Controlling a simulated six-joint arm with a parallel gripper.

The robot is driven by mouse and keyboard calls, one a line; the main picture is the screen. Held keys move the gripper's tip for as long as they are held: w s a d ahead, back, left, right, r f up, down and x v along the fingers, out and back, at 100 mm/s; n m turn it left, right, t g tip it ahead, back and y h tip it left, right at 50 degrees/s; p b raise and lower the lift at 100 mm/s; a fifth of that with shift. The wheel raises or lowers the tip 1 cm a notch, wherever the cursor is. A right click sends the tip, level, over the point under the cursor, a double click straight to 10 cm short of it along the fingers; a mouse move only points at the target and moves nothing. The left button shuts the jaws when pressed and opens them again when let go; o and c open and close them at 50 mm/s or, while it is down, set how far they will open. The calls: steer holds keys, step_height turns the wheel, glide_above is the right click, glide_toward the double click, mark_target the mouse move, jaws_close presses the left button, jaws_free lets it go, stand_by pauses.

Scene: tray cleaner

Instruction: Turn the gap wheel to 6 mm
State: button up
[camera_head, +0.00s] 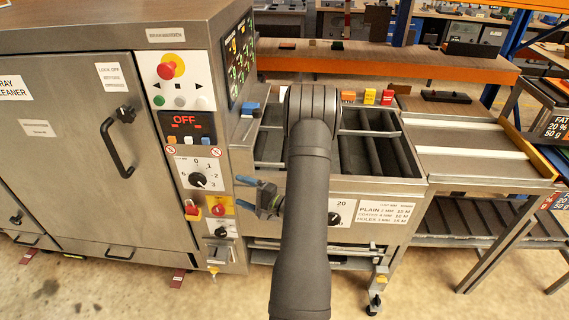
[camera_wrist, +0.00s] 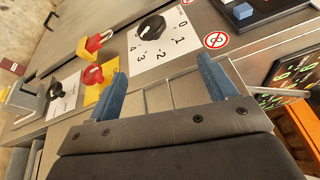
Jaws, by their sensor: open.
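A black dial knob with a white pointer, which I take for the gap wheel (camera_head: 198,180), sits on a white numbered plate on the cleaner's front. In the wrist view the gap wheel (camera_wrist: 152,27) shows past the fingers, with numbers 0 to 4 readable. Its pointer seems to face the 3 to 4 side, not the 6; the exact mark is too small to tell. My gripper (camera_head: 243,145) is open and empty, to the right of the wheel and apart from it. Its two blue fingers also show in the wrist view (camera_wrist: 160,68).
A red-and-yellow switch (camera_head: 218,206) and a padlock-like red handle (camera_head: 191,209) sit below the wheel. The OFF display (camera_head: 186,125) is above it. Another dial (camera_head: 342,213) by the PLAIN/COATED/HOLES label (camera_head: 385,209) is partly hidden by my arm.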

steer(key=w+d+r+m+g, duration=0.2)
steer(key=w+d+r+m, duration=0.1)
steer(key=d+m, duration=0.3)
steer(key=w+d+r+m+g, duration=0.2)
steer(key=w+d+r+m, duration=0.1)
steer(key=w+d+m, duration=0.2)
steer(key=shift+w+d+m, duration=0.15)
steer(key=shift+d+m, duration=0.4)
steer(key=shift+m, duration=0.15)
stand_by(0.6)
